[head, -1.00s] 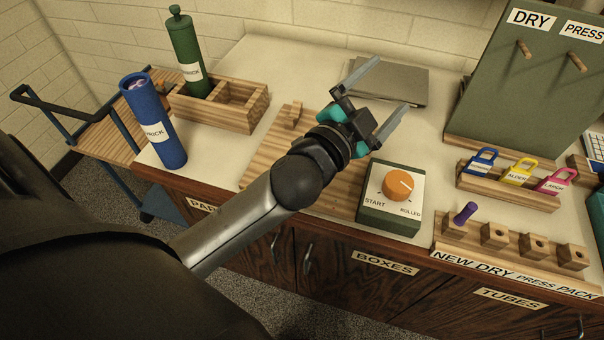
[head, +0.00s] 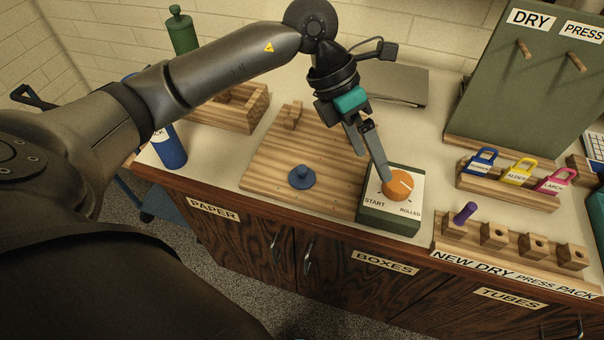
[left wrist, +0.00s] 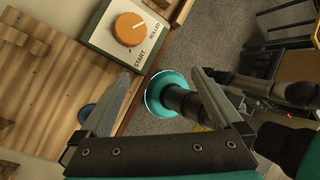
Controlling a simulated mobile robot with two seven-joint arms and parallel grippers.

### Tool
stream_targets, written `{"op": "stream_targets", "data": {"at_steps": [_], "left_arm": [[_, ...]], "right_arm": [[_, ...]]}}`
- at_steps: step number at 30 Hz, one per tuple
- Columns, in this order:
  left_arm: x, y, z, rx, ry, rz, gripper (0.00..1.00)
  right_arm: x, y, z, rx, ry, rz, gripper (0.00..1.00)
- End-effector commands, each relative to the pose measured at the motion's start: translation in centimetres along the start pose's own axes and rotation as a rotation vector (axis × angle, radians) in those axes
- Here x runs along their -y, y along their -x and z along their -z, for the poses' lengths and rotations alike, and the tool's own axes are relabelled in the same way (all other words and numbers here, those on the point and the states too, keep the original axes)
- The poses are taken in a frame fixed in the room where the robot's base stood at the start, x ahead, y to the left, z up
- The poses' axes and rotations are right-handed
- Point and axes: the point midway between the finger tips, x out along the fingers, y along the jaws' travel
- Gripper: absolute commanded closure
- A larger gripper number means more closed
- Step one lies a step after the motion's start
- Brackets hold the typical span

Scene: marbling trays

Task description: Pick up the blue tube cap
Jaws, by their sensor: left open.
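The blue tube cap (head: 301,177), a round disc with a small knob, lies on the wooden board (head: 262,168) near its front edge. In the left wrist view part of the cap (left wrist: 84,113) shows beside a finger, which hides some of it. My left gripper (head: 374,168) is open and empty. It points down to the right of the cap and clearly apart from it, with its fingers by the control box; the open fingers also show in the left wrist view (left wrist: 163,75). The blue tube (head: 170,150) stands at the left, its upper part mostly hidden by my arm. My right gripper is not in view.
The green control box (head: 390,217) with an orange knob (head: 398,185) stands right of the board. A green bottle-shaped tube (head: 182,32) and a wooden tray (head: 258,108) are behind my arm. A peg rack (head: 480,248) and coloured tags are at the right.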

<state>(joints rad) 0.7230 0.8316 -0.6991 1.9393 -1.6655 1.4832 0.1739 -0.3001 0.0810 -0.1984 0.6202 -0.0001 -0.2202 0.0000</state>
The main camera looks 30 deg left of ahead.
Motion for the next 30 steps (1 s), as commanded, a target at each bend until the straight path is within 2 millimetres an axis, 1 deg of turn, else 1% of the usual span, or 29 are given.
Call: {"op": "stream_targets", "data": {"at_steps": [1,3,4,6,7,9,11,14,24,27,30], "left_arm": [[-2.3,1.3,1.0,-0.064,0.008,-0.095,0.00],[-4.9,3.0,2.5,-0.148,0.027,-0.208,0.00],[-5.8,3.8,3.2,-0.181,0.038,-0.249,0.00],[-7.5,5.4,4.3,-0.241,0.063,-0.330,0.00],[-8.0,6.0,4.7,-0.261,0.073,-0.356,0.00],[-8.9,7.0,5.5,-0.299,0.091,-0.403,0.00],[-9.4,7.5,5.9,-0.318,0.102,-0.428,0.00],[-10.0,6.9,6.5,-0.333,0.109,-0.440,0.00],[-12.7,0.9,8.8,-0.333,0.108,-0.437,0.00],[-13.2,-0.1,9.2,-0.331,0.108,-0.438,0.00],[-13.4,-0.7,9.3,-0.329,0.107,-0.438,0.00]], "right_arm": [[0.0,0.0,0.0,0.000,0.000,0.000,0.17],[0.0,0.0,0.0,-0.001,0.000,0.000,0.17],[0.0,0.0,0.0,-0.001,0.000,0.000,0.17],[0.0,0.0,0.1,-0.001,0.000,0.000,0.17],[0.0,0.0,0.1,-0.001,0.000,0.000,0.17],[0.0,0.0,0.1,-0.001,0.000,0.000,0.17],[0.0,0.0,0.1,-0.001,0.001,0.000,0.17],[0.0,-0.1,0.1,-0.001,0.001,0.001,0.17],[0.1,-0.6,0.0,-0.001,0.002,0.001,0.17],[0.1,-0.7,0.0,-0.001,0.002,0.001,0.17],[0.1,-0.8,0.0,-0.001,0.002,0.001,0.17]]}}
